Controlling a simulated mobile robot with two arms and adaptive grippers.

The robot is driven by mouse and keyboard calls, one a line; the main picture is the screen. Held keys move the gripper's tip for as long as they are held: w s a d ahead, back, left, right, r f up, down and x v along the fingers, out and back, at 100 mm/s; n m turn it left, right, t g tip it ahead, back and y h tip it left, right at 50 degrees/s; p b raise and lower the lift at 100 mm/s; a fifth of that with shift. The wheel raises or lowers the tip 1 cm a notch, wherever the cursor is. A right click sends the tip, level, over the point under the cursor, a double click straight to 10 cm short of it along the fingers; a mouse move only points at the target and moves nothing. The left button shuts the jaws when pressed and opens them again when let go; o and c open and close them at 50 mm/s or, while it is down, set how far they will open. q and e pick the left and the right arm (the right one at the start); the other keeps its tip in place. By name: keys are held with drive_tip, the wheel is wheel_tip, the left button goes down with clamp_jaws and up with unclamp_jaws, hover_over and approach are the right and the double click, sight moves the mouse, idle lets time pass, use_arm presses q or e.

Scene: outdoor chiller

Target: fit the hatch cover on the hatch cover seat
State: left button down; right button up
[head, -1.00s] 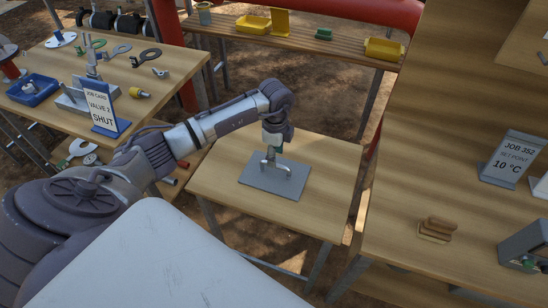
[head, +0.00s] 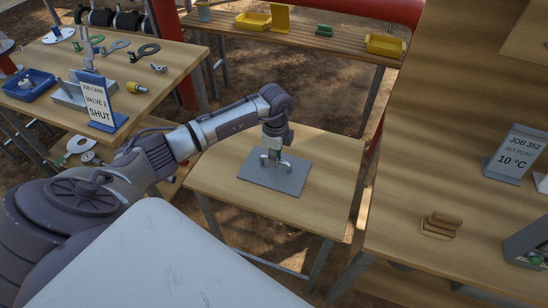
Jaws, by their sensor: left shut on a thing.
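A flat grey rectangular plate with a pale bent handle, which looks like the hatch cover (head: 292,183), is over the middle table in the head view. My left gripper (head: 273,152) points straight down above its middle and is shut on the handle. The gripper partly covers the handle. I cannot tell whether the plate rests on the table or hangs just above it. No separate hatch cover seat can be made out. My right gripper is not in view.
The middle table (head: 225,178) is bare around the plate. The left table (head: 125,72) holds tools, a blue tray (head: 30,88) and a job card stand (head: 98,105). The right bench (head: 400,190) holds wooden blocks (head: 440,226) and a sign (head: 516,155). Yellow bins stand behind.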

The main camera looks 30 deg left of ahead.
use_arm(q)
drive_tip(key=shift+r, duration=0.15)
wheel_tip(320, 180, up, 7)
drive_tip(key=p, duration=0.6)
drive_tip(key=c, duration=1.9)
unclamp_jaws()
clamp_jaws()
